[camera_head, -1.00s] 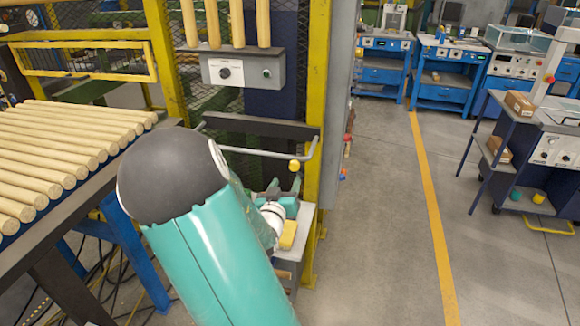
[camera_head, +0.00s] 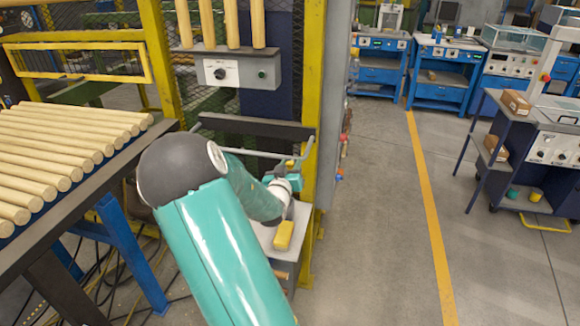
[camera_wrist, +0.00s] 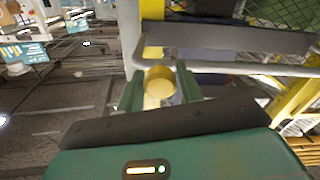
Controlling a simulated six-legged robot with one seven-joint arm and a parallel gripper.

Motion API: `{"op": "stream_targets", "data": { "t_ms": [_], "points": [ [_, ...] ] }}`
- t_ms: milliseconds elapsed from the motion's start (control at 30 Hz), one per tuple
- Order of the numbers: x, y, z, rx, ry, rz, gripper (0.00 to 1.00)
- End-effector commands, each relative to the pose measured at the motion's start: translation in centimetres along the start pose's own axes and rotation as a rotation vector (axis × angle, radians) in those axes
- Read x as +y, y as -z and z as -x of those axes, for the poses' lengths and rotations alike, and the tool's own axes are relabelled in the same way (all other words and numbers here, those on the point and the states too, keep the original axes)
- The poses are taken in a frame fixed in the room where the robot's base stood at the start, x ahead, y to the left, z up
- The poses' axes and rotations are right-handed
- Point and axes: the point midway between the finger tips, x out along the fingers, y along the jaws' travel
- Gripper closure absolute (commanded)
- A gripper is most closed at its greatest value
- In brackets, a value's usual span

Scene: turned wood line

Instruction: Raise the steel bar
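The steel bar (camera_head: 250,153) is a grey bent rail across the front of the mesh frame, with a round yellow knob (camera_head: 290,163) at its right end. In the wrist view the bar (camera_wrist: 235,68) runs to the right behind the knob (camera_wrist: 160,82). My gripper (camera_head: 284,178) is at the knob, partly hiding it in the head view. In the wrist view its two green fingers (camera_wrist: 160,88) stand apart, one on each side of the knob. They look open, with narrow gaps; contact is not clear.
A yellow post (camera_head: 311,110) stands close to the bar's right end. A grey stand with a yellow block (camera_head: 284,235) is below my gripper. A rack of wooden rods (camera_head: 60,150) is at left. A control box (camera_head: 238,70) is above the bar.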

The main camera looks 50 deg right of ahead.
Motion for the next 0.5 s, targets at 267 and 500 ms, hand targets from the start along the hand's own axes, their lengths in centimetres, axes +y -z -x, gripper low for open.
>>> {"op": "stream_targets", "data": {
  "t_ms": [267,500],
  "points": [
    [0.02,0.01,0.01,0.0,0.0,0.0,1.0],
    [0.12,0.47,0.02,-0.019,0.005,-0.003,1.0]
  ]
}}
